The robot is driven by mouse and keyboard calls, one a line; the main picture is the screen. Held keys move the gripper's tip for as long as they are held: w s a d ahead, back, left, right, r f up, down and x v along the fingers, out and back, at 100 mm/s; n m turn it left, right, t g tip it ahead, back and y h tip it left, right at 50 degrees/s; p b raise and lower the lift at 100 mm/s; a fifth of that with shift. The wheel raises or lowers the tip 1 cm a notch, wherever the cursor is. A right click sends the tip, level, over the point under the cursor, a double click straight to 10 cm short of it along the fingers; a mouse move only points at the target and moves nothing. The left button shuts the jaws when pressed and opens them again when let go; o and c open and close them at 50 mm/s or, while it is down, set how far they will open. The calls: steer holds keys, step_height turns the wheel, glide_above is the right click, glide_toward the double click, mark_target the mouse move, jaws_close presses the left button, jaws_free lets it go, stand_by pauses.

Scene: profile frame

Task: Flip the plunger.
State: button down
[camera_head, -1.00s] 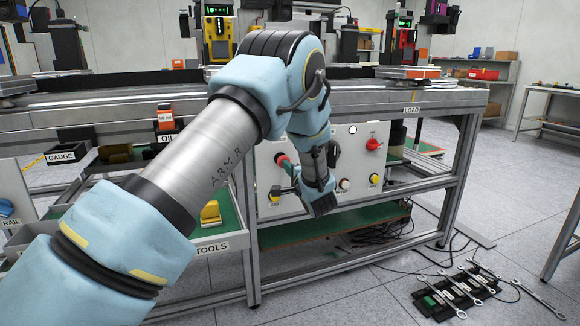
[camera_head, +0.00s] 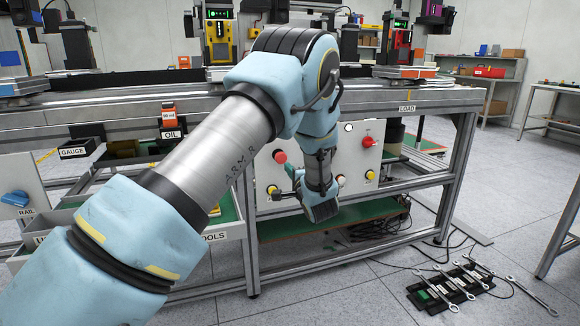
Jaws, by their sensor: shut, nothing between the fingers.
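A pale control panel is set in the front of the metal bench, with a red knob (camera_head: 279,156) at its left and another red knob (camera_head: 368,141) at its upper right. Yellow buttons and a black lever (camera_head: 282,192) also show on it. I cannot tell which of these is the plunger. My gripper (camera_head: 324,211) is in front of the panel's lower part, pointing down. It is shut and holds nothing. My wrist and forearm hide the middle of the panel. I cannot tell if the gripper touches anything.
A green shelf (camera_head: 375,212) lies below the panel. An open tools drawer (camera_head: 236,230) is at the left, partly behind my arm. A black tray with wrenches (camera_head: 440,290) lies on the floor at the right, near cables. The floor between bench and tray is mostly free.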

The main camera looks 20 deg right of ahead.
steer(key=s, duration=0.8)
steer(key=shift+a+p, duration=0.3)
steer(key=shift+a, duration=0.1)
steer(key=w+a+r+n+g, duration=0.1)
steer(key=w+a+n+g, duration=0.25)
steer(key=a, duration=0.55)
steer(key=w+a+r+n+g, duration=0.1)
steer(key=w+a+n+g, duration=0.3)
steer(key=a, duration=0.5)
steer(key=s+a+f+n+g+y, duration=0.15)
steer(key=s+a+n+g, duration=0.85)
steer(key=s+a, duration=1.35)
step_height(320, 180, up, 24)
steer(key=w+t+p, duration=0.1)
steer(key=p, duration=2.3)
steer(key=shift+w+a+r+n, duration=0.2)
steer(key=shift+w+n, duration=0.05)
steer(key=shift+n, duration=0.1)
